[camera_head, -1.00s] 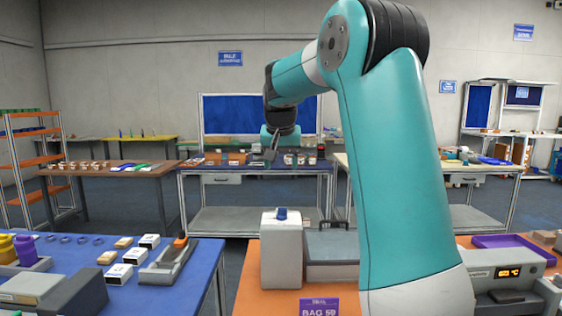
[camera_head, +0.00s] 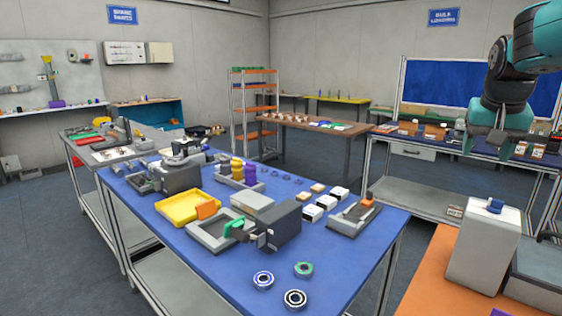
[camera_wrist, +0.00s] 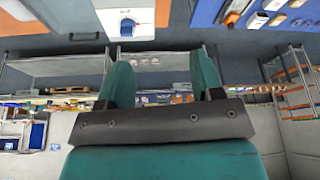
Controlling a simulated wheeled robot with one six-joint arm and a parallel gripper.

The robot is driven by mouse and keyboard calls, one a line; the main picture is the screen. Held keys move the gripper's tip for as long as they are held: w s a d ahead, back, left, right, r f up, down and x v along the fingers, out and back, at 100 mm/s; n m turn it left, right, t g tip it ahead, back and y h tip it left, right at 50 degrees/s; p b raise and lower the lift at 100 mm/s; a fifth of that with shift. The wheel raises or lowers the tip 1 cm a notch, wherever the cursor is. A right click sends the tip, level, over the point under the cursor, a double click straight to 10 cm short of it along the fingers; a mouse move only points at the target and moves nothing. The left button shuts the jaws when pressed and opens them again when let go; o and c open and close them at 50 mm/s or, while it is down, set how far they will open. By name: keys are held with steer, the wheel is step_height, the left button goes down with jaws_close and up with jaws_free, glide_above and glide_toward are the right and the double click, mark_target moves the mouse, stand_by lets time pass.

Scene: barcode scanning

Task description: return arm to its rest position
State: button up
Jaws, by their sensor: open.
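My arm (camera_head: 540,40) enters the head view at the upper right, with my teal gripper (camera_head: 488,150) hanging at its end. The gripper is in the air, above the floor gap between the blue-topped table and the back bench. In the wrist view, the two teal fingers of my gripper (camera_wrist: 161,62) stand well apart with nothing between them. The rest of the arm is outside the head view.
A blue-topped table (camera_head: 225,285) carries a yellow tray (camera_head: 180,211), a grey device (camera_head: 279,226) and several bearing rings. A white box (camera_head: 482,245) stands on an orange-topped table (camera_head: 425,285) at the right. A shelf rack (camera_head: 238,115) stands behind.

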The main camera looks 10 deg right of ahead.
steer(key=s+a+f+n+y, duration=0.1)
steer(key=s+a+f+n, duration=0.15)
steer(key=a, duration=0.45)
steer(key=s+a+f+n+y, duration=0.1)
steer(key=a+n, duration=0.2)
steer(key=a, duration=0.4)
steer(key=s+a+f+n+g+y, duration=0.1)
steer(key=s+a+f+n+y, duration=0.1)
steer(key=s+a, duration=0.7)
steer(key=s+a+f+n+g+y, duration=0.2)
steer(key=s+a+f+n, duration=0.3)
steer(key=s+a, duration=0.5)
steer(key=shift+s+f+n+y, duration=0.15)
steer(key=shift+s+n+y, duration=0.3)
steer(key=shift+n, duration=0.6)
